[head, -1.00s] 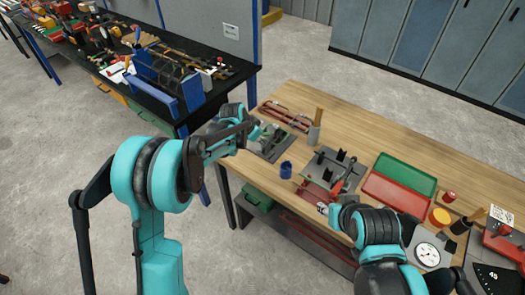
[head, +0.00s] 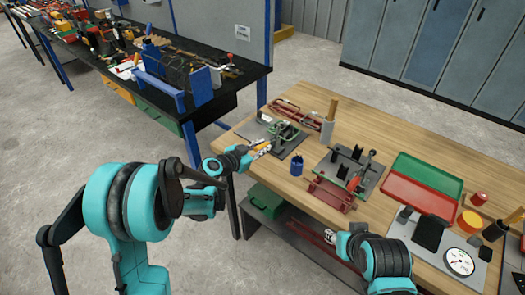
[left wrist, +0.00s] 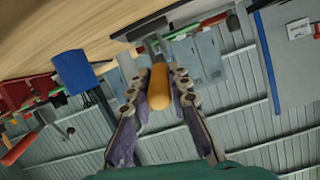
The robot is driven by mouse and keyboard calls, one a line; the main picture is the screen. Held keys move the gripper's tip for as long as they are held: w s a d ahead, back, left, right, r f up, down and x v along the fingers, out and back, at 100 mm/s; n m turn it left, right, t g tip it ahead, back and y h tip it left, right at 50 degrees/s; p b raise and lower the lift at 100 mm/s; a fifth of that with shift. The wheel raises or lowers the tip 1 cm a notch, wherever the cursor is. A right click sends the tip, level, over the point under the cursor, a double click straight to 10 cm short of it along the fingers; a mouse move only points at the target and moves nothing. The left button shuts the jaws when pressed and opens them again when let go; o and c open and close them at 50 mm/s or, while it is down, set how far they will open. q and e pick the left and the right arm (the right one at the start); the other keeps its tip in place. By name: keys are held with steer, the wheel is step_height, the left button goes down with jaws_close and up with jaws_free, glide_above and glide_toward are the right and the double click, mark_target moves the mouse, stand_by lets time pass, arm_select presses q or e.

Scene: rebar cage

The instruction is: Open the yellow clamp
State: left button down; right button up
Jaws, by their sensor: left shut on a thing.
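The clamp's yellow handle (left wrist: 160,88) shows in the left wrist view between the two fingers of my left gripper (left wrist: 158,76), which is shut on it. In the head view my left gripper (head: 260,151) is at the near edge of the grey plate (head: 292,149), with a bit of yellow at its fingers. A green metal part (head: 285,131) stands on that plate. The gripper hides part of the clamp, and its lever position is hard to make out. My right gripper (head: 337,236) is near the table's front edge; its fingers are too small to judge.
A blue cup (head: 296,165) stands right of the plate. Beyond it is a second plate (head: 325,162) with black blocks and a red-handled tool (head: 357,178). Green (head: 428,173) and red (head: 410,198) trays lie further right. Bare wood is open around the cup.

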arm_select(q)
steer(key=shift+s+f, duration=0.1)
steer(key=shift+f, duration=0.1)
stand_by(0.4)
steer(key=c, duration=1.4)
jaws_free()
steer(key=v, duration=1.2)
steer(key=shift+s+f, duration=0.1)
steer(key=shift+f, duration=0.15)
